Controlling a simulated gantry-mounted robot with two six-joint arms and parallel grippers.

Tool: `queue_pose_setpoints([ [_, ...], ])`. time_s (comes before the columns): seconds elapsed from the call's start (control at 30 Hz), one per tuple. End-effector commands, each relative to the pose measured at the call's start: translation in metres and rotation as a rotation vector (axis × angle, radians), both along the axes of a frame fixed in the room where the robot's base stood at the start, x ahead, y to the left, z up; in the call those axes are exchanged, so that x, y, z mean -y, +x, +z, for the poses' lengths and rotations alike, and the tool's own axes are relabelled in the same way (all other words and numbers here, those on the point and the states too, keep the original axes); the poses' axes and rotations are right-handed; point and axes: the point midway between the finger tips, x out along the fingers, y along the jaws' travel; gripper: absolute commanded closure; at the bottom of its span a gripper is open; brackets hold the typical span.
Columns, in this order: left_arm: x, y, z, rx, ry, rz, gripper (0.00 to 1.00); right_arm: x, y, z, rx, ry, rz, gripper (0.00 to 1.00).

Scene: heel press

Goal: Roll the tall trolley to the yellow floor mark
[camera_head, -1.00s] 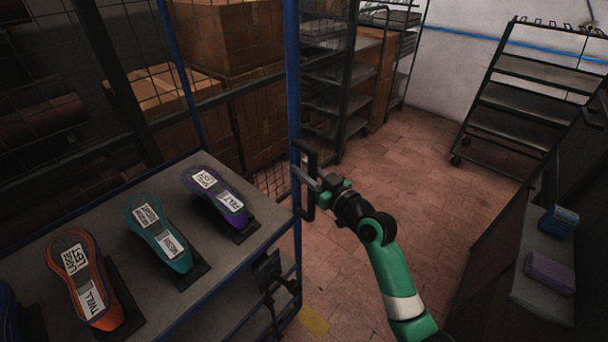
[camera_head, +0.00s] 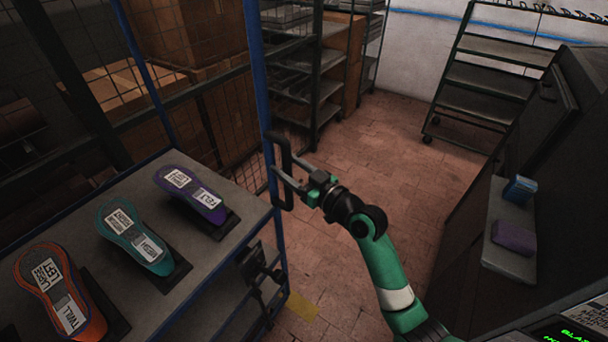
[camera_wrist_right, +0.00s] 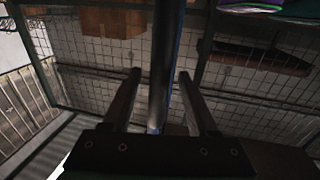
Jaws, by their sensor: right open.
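The tall trolley has a blue frame (camera_head: 262,95), wire mesh and grey shelves, and fills the left of the head view. A dark upright handle (camera_head: 284,172) is on its blue corner post. My right gripper (camera_head: 281,174) is open at this handle, its fingers reaching to either side. In the right wrist view a dark bar with a blue edge (camera_wrist_right: 163,80) runs between the two open fingers (camera_wrist_right: 158,78). The yellow floor mark (camera_head: 302,307) shows in part beside the trolley's lower right side. My left gripper is not in view.
Purple (camera_head: 190,193), teal (camera_head: 135,237) and orange (camera_head: 60,290) shoe forms stand on the trolley's shelf. A dark wheeled rack (camera_head: 490,80) stands at back right. A dark machine with a ledge (camera_head: 508,228) bounds the right. Brick floor (camera_head: 385,150) lies clear between.

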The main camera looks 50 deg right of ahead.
Motion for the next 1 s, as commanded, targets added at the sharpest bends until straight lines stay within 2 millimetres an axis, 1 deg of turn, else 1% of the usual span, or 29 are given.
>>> queue_pose_setpoints([
  [0.03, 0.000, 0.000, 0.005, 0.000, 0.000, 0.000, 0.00, 0.001, -0.014, 0.001, 0.000, 0.001, -0.003, 0.41],
  [0.2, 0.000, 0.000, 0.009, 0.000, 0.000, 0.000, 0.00, -0.001, -0.053, 0.001, -0.001, 0.000, -0.002, 0.41],
  [0.33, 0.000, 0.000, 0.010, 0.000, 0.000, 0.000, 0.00, -0.001, -0.072, 0.001, 0.000, -0.001, -0.002, 0.41],
  [0.47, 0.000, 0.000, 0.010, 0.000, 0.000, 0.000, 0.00, -0.002, -0.079, 0.000, -0.001, 0.000, 0.001, 0.41],
  [1.0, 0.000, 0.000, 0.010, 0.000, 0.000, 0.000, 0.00, -0.002, -0.079, 0.000, -0.001, 0.000, 0.001, 0.41],
])
